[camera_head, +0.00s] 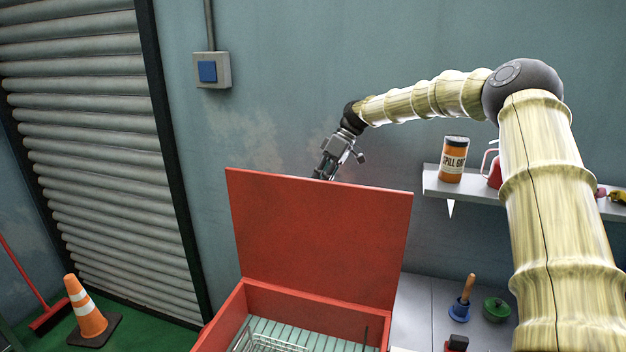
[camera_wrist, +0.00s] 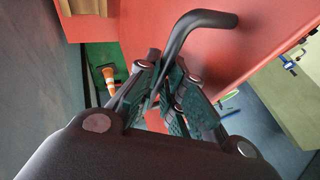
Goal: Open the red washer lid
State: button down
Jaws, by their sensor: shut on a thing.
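The red washer lid (camera_head: 318,235) stands raised, roughly upright, at the back of the red washer (camera_head: 312,322), whose inside is exposed. In the wrist view the lid's outer face (camera_wrist: 270,30) carries a dark bent bar handle (camera_wrist: 205,19). My gripper (camera_head: 322,175) is behind the lid's top edge in the head view, its fingertips hidden there. In the wrist view my gripper (camera_wrist: 172,85) is shut on the handle, close to the lid's face.
A wire basket (camera_head: 268,343) sits inside the washer. A shelf (camera_head: 434,187) with an orange canister (camera_head: 453,160) is on the wall at right. A plunger (camera_head: 462,300) and green object (camera_head: 496,309) stand on the counter. A traffic cone (camera_head: 86,310) stands at left.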

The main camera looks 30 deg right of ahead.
jog(key=shift+s+d+f, duration=0.1)
jog(key=shift+f, duration=0.3)
jog(key=c, duration=1.7)
grip_release()
jog(key=shift+o, duration=0.9)
jog(key=shift+w+d, duration=0.15)
jog(key=shift+w, duration=0.05)
notch_tip(320, 180, up, 10)
jog(key=shift+r, duration=0.1)
jog(key=shift+d, duration=0.1)
